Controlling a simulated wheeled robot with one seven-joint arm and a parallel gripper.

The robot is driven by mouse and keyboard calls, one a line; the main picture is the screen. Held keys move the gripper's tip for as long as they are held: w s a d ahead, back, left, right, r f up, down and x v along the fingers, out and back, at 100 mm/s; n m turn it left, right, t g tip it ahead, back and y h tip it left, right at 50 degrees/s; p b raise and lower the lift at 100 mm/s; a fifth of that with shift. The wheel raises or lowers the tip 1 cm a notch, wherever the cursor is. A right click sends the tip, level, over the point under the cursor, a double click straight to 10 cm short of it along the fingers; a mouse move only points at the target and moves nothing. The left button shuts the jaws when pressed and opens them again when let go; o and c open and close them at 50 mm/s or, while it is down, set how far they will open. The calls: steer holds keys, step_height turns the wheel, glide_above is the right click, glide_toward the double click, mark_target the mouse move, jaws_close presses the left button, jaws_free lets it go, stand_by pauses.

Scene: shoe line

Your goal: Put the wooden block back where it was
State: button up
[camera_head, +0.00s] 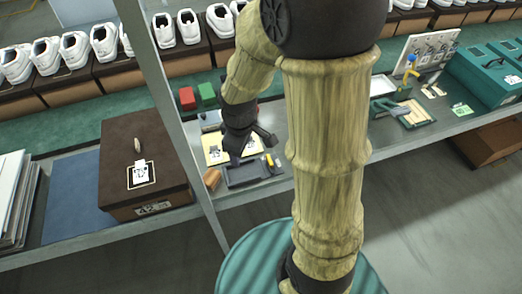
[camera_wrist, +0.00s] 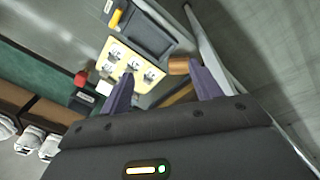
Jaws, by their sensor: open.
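A small brown wooden block (camera_head: 212,179) lies on the grey bench, just left of a dark grey tray (camera_head: 240,180) and close to the bench's front edge. In the wrist view the block (camera_wrist: 179,65) shows beyond the fingertips, nearer the right finger and beside the tray (camera_wrist: 155,38). My gripper (camera_wrist: 161,74) is open, with its two purple fingers apart and nothing held between them. In the head view my gripper (camera_head: 236,157) hangs over the yellow board and tray; its fingers are partly hidden there.
A yellow board with white patches (camera_wrist: 113,49) lies beside the tray. A red block (camera_head: 187,98) and a green block (camera_head: 207,93) stand behind. A brown box (camera_head: 120,175) is left of a metal post (camera_head: 172,105). White shoes line the back.

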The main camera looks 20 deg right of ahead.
steer(key=s+d+r+m+t, duration=0.1)
steer(key=s+d+r+m, duration=0.2)
steer(key=m, duration=0.6)
steer(key=s, duration=0.2)
steer(key=shift+s+d+m, duration=0.3)
steer(key=shift+m, duration=0.1)
steer(key=shift+r, duration=0.1)
steer(key=p+v, duration=0.2)
steer(key=p, duration=0.1)
steer(key=shift+w+r, duration=0.25)
steer(key=shift+r, duration=0.25)
